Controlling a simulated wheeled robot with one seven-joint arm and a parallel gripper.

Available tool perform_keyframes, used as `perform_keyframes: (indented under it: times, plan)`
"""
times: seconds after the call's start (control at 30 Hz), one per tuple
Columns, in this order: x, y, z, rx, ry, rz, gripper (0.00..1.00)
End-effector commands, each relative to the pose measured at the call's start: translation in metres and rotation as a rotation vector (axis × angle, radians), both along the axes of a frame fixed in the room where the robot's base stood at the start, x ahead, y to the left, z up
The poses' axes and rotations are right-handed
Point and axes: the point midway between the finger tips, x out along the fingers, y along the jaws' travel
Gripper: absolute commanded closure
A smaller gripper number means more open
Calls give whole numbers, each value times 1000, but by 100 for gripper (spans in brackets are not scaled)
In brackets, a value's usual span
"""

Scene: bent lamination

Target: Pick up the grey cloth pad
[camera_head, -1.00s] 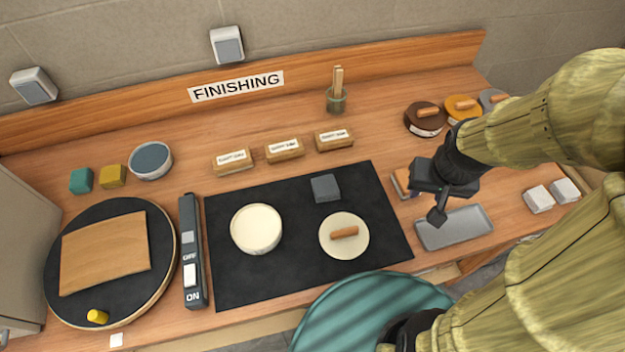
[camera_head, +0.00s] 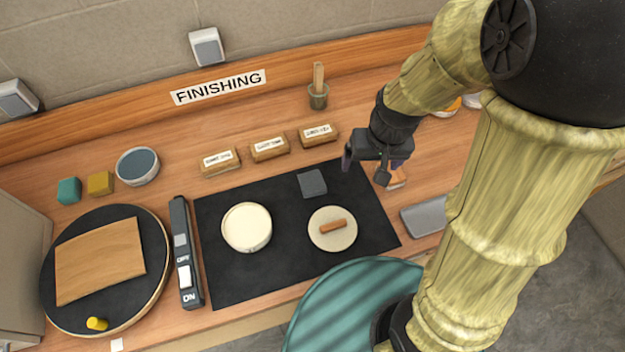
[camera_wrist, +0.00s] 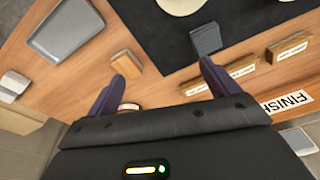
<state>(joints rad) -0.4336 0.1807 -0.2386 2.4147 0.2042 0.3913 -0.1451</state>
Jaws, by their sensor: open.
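The grey cloth pad (camera_head: 312,183) is a small dark grey square on the black mat (camera_head: 225,285), near its back right edge. It also shows in the wrist view (camera_wrist: 206,38), beyond the right finger. My gripper (camera_head: 365,168) is open and empty, above the table to the right of the pad and apart from it. In the wrist view its two dark fingers (camera_wrist: 170,75) are spread wide with nothing between them.
On the mat are a cream round tub (camera_head: 246,227) and a pale disc with a wooden handle (camera_head: 333,229). Several labelled blocks (camera_head: 270,148) line the back. A grey tray (camera_head: 425,216) lies at right, a turntable (camera_head: 100,262) at left, and a brush cup (camera_head: 318,96) behind.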

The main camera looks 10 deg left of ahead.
Motion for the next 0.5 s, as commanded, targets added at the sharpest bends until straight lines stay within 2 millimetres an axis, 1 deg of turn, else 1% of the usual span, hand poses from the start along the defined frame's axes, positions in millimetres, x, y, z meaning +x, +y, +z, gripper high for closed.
perform_keyframes:
  times: [0.03,0.17,0.3,0.4,0.5]
  plan:
    - [4,14,2,-4,8,31,13]
    - [11,46,2,-12,17,95,13]
    - [16,81,2,-26,17,168,13]
    - [18,103,2,-36,10,211,13]
    - [18,116,2,-43,5,237,13]
